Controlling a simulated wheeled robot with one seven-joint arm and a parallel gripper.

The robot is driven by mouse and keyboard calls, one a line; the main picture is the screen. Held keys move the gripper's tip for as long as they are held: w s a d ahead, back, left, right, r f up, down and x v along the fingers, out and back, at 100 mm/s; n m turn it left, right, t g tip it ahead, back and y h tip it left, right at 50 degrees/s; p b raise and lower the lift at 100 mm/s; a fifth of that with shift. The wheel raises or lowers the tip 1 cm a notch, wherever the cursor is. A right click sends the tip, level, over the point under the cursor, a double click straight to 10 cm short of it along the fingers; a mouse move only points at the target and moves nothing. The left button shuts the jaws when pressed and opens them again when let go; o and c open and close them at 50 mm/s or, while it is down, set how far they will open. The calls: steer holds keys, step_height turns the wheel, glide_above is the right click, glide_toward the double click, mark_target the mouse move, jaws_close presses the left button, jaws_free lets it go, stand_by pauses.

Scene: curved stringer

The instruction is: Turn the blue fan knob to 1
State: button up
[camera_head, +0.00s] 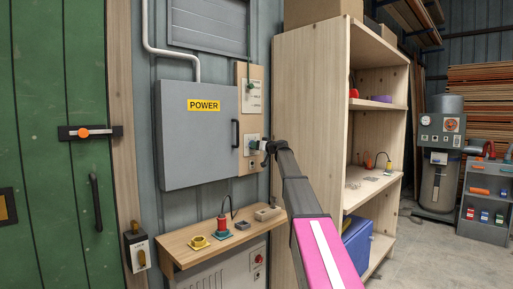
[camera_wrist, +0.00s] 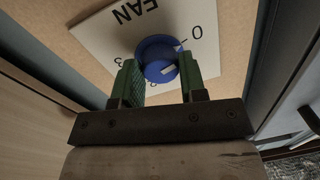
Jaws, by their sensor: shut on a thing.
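The blue fan knob (camera_wrist: 157,57) sits on a white dial plate (camera_wrist: 95,30) that reads FAN, upside down in the wrist view. A 0 shows right of the knob; digits on the left are partly hidden. A white mark shows on the knob's lower right part; which number it points to I cannot tell. My gripper (camera_wrist: 162,72) is shut on the knob, with a green finger pad on each side. In the head view my gripper (camera_head: 259,146) is at the lower plate on the wooden board, and the knob is hidden there.
A grey POWER box (camera_head: 198,135) with a black handle is just left of my gripper. A wooden shelf unit (camera_head: 308,100) stands close on the right. Below is a small wooden ledge (camera_head: 184,254) with a yellow part, a red-and-teal part and a grey block.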

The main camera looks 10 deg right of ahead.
steer(key=shift+s+m+t, duration=0.1)
steer(key=shift+m+t, duration=0.4)
steer(key=shift+m, duration=6.7)
steer(key=o, duration=0.9)
steer(key=shift+s, duration=0.1)
